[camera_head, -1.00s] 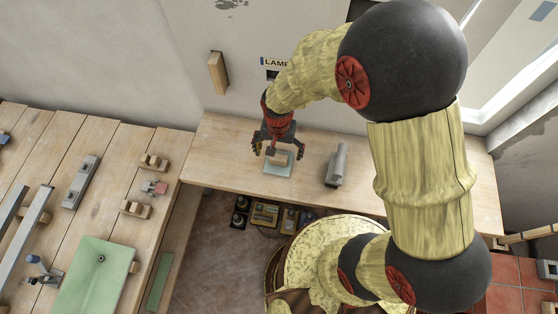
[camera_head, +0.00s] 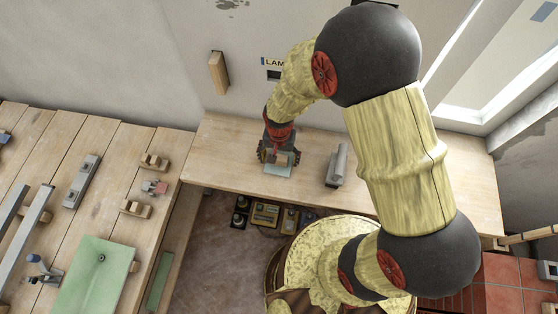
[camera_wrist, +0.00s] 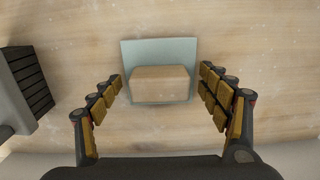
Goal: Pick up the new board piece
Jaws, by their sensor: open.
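The board piece (camera_wrist: 160,84) is a small tan wooden block. It lies on a pale blue-green square plate (camera_wrist: 158,50) on the wooden bench. My gripper (camera_wrist: 163,88) is open, with one finger on each side of the block and visible gaps between the pads and its ends. In the head view my gripper (camera_head: 279,158) is low at the block (camera_head: 282,161), partly covering it, and the plate (camera_head: 279,172) shows below.
A grey metal piece (camera_head: 338,166) stands on the bench to the right; it shows at the left edge in the wrist view (camera_wrist: 22,88). The wall is close behind. A lower workbench (camera_head: 110,180) with tools and a green tray (camera_head: 95,275) is at left.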

